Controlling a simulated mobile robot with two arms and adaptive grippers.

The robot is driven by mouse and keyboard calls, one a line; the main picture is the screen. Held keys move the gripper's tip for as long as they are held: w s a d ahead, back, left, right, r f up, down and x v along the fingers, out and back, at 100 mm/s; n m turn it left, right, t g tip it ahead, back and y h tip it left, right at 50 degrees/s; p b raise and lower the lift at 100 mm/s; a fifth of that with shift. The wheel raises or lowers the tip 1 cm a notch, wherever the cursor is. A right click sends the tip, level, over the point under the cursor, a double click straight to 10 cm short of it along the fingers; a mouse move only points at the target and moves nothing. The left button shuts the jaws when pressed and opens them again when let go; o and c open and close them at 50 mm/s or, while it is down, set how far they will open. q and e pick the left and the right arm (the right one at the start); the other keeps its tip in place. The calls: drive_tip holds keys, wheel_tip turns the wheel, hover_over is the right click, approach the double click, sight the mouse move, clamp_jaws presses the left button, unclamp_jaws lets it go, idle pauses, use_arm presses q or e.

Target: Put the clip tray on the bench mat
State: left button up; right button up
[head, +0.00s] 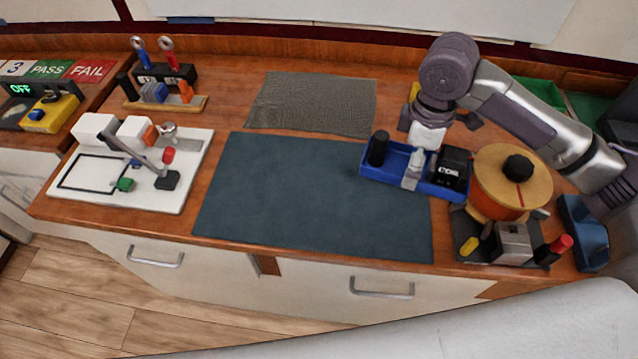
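The blue tray (385,174), which I take for the clip tray, is at the right end of the dark blue-grey bench mat (300,195). It holds a black cylinder, a grey upright piece and a black box. In the picture its left part overlaps the mat and its right part reaches past the mat's right edge. I cannot tell whether it rests or is held up. My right gripper (430,140) points down at the tray's far side. Its fingertips are hidden or too small to show any grip. My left gripper is out of view.
An orange spool (497,197) stands close right of the tray, behind a small clamp fixture (512,243). A grey mesh mat (313,102) lies behind the bench mat. A white board fixture (125,175) and a tool rack (165,85) stand left. The bench mat's middle is clear.

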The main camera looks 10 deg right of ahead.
drive_tip(key=shift+w+d+r+n, duration=0.2)
drive_tip(key=shift+w+d+n, duration=0.15)
drive_tip(key=shift+w+n, duration=0.4)
drive_tip(key=shift+n, duration=0.35)
drive_tip(key=shift+a+f, duration=0.1)
drive_tip(key=shift+a, duration=0.2)
drive_tip(key=p, duration=0.3)
hover_over(350, 203)
wheel_tip(350, 203, down, 7)
drive_tip(key=shift+r, duration=0.2)
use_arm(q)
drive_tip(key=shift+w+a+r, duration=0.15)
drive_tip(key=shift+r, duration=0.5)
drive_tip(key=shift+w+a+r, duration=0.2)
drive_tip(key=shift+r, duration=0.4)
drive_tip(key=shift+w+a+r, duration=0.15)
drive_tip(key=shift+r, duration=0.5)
use_arm(e)
drive_tip(key=shift+f, duration=2.05)
use_arm(q)
drive_tip(key=shift+p, duration=0.3)
use_arm(e)
drive_tip(key=shift+f, duration=0.1)
drive_tip(key=o, duration=1.2)
